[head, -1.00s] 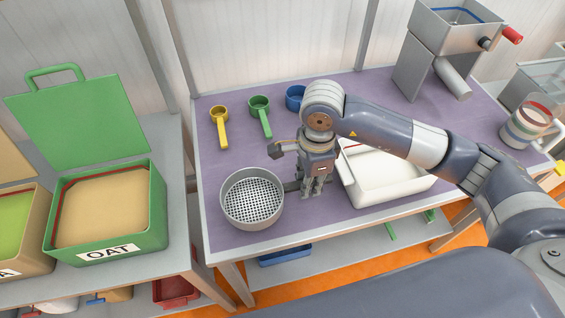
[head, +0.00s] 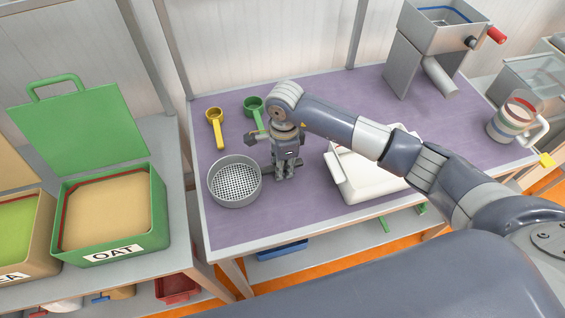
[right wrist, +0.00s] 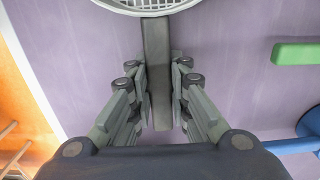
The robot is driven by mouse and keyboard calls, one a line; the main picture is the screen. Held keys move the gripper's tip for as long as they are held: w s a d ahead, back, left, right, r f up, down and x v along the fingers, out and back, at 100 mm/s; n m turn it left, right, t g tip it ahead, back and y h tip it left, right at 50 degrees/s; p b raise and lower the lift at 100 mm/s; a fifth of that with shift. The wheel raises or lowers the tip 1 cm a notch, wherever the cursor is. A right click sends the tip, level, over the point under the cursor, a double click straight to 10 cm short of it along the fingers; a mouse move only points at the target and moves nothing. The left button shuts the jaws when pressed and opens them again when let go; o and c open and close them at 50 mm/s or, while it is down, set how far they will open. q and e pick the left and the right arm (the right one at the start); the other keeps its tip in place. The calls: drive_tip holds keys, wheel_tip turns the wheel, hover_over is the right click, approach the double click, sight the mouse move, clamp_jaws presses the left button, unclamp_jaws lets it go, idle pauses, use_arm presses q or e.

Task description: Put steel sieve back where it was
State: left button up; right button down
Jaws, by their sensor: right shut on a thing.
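The steel sieve (head: 235,182), a round grey pan with a perforated bottom, is over the left part of the purple table, level and empty. My right gripper (head: 286,172) is pointing down just right of it, shut on the sieve's handle. In the right wrist view the grey flat handle (right wrist: 158,60) runs between the fingers of my right gripper (right wrist: 160,85), and the rim of the sieve (right wrist: 150,9) shows at the top edge. I cannot tell whether the sieve touches the table. My left gripper is not in view.
A yellow scoop (head: 215,128) and a green scoop (head: 254,108) lie behind the sieve. A white tray (head: 365,185) is right of my gripper. A grey mill (head: 425,65) and a striped jug (head: 515,115) stand farther right. The green OAT bin (head: 108,218) is left. The table's front-left is clear.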

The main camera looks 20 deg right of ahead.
drive_tip(key=shift+f, duration=0.1)
drive_tip(key=c, duration=1.5)
unclamp_jaws()
wheel_tip(320, 180, up, 12)
drive_tip(key=b, duration=0.3)
drive_tip(key=shift+d, duration=0.1)
